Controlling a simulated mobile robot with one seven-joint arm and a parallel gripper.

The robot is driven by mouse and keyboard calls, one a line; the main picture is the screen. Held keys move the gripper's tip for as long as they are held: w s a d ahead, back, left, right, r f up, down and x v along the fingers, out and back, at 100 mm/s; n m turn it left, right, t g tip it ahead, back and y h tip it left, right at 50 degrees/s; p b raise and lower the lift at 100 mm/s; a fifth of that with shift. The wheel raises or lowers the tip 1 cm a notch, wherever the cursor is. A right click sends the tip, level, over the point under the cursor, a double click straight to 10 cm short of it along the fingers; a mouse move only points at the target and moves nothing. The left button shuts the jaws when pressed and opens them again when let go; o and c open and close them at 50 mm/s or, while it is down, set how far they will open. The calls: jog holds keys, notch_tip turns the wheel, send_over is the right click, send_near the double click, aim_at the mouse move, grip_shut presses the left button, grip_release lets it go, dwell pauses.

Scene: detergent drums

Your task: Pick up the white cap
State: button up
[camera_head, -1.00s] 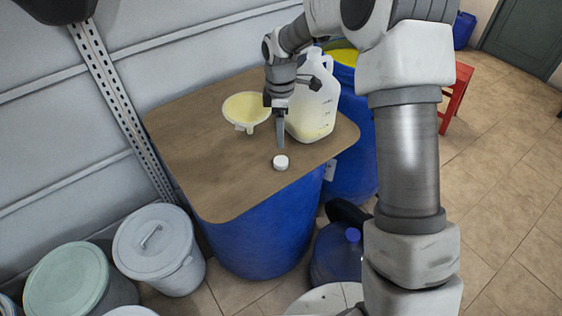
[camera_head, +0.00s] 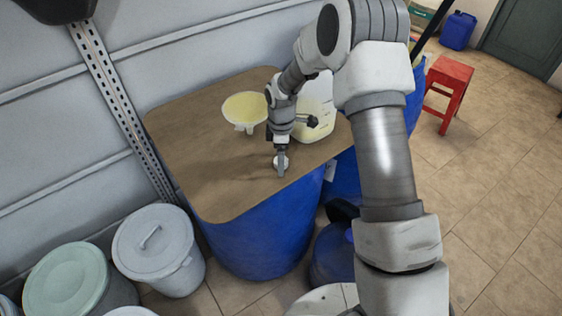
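The small white cap (camera_head: 287,162) sits on the brown board (camera_head: 200,180) that tops a blue drum, near the board's front right edge. My gripper (camera_head: 281,170) points down right at the cap, and its finger covers the middle of it. White shows on both sides of the finger. From this angle I see the gripper edge-on, so I cannot tell whether it is open or shut, or whether it touches the cap.
A pale yellow funnel (camera_head: 245,110) stands on the board left of my arm. A translucent jug (camera_head: 318,122) stands behind my gripper, partly hidden. Lidded buckets (camera_head: 157,243) stand on the floor at left. A red stool (camera_head: 452,76) is at right.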

jog(key=c, duration=1.4)
jog(key=shift+r, duration=0.1)
